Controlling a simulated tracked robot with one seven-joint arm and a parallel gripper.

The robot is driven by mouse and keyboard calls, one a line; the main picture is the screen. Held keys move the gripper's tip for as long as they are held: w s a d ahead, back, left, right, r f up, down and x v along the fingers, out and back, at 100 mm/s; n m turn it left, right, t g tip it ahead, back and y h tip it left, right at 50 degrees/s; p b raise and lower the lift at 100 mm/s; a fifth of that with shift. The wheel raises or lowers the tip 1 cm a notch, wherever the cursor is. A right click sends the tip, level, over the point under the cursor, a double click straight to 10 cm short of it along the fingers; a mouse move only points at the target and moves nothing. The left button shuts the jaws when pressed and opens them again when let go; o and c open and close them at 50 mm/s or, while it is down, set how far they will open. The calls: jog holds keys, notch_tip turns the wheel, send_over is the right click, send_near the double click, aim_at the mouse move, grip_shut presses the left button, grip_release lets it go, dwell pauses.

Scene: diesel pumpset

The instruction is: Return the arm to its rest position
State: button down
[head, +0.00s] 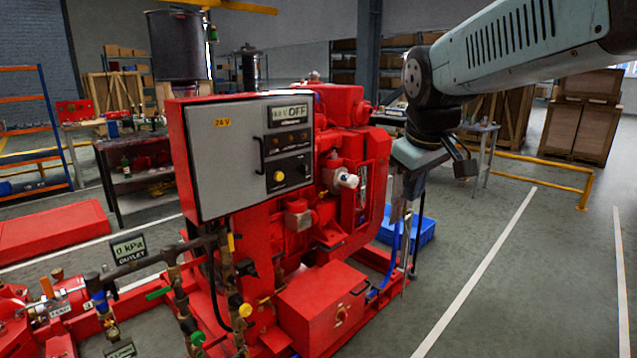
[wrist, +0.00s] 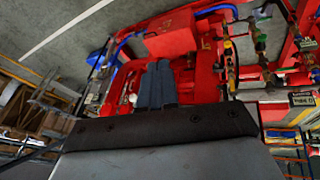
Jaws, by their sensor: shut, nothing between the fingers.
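My gripper (wrist: 157,84) shows in the wrist view as two grey-blue fingers side by side, shut with nothing between them. In the head view my arm (head: 510,45) reaches in from the upper right, and its end hangs downward just right of the red diesel pumpset (head: 345,165). The fingertips are hard to separate from the pipes and posts behind them in that view. In the wrist view the red pumpset (wrist: 172,38) lies beyond the fingers. I cannot tell the exact gap between my gripper and the pumpset.
A grey control panel (head: 229,165) with a display reading OFF is on the pumpset. A blue crate (head: 420,232) stands on the floor behind my gripper. Wooden crates (head: 583,118) and a yellow rail (head: 545,163) are at the back right. The right floor is clear.

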jog(key=s+d+f+m, duration=0.2)
jog(key=s+d+m, duration=0.1)
jog(key=s, duration=0.3)
jog(key=s+d+f+m, duration=0.3)
jog(key=s, duration=0.3)
jog(key=shift+d+t+y, duration=0.3)
jog(key=shift+t, duration=0.1)
jog(key=c, duration=1.9)
grip_release()
